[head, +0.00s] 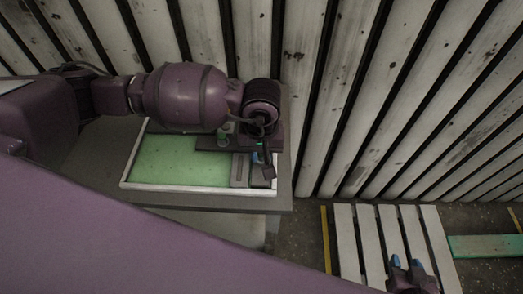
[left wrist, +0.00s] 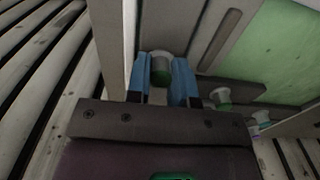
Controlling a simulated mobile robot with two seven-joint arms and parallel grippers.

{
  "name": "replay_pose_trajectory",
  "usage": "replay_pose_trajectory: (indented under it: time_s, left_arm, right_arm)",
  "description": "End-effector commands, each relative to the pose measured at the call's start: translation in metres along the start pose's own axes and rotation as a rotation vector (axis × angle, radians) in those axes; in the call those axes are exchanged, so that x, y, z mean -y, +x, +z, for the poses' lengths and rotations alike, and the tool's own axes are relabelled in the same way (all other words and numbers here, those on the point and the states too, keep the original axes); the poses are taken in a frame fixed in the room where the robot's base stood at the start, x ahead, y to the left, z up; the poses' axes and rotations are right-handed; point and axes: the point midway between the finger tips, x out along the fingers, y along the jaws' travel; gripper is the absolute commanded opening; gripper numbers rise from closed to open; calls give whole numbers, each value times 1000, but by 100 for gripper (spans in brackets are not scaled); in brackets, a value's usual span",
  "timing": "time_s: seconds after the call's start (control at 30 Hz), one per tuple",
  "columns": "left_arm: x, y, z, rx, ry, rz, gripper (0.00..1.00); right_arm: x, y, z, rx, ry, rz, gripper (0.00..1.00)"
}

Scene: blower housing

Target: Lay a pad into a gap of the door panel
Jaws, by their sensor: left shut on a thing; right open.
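The door panel lies flat on a table, with a pale raised rim (head: 152,187) around a large green area (head: 180,160). Grey strips, one with a long dark slot (head: 240,170), lie at its right end. My left gripper (head: 258,157) is over that end. In the left wrist view its blue fingers (left wrist: 166,80) are shut on a short grey cylinder with a green band (left wrist: 160,70). What lies under the cylinder is hidden, and I cannot tell whether it touches the panel. My right gripper (head: 407,264) is open and empty at the lower right.
Two more small green-and-grey cylinders, one nearer (left wrist: 221,98) and one further right (left wrist: 262,117), stand in the left wrist view. A slatted pallet (head: 350,235) lies below my right gripper. A plank wall (head: 360,100) closes the back. A green board (head: 485,246) lies at the right.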

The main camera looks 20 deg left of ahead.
Motion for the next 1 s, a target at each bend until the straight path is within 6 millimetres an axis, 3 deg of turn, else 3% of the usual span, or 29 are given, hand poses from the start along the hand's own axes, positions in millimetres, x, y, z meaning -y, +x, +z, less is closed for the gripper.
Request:
replay_pose_trajectory:
  time_s: [0.27, 0.73, 1.0]
  left_arm:
    - [0, 1, 0, 0, 0, 0, 0]
    - [0, 5, 0, 0, 0, 0, 0]
    - [0, 5, 0, -1, 0, 0, 0]
  right_arm:
    - [0, 1, -2, -5, -2, 0, 43]
    - [0, -1, 20, 29, 0, 2, 43]
    - [0, 0, 18, 25, 0, 1, 43]
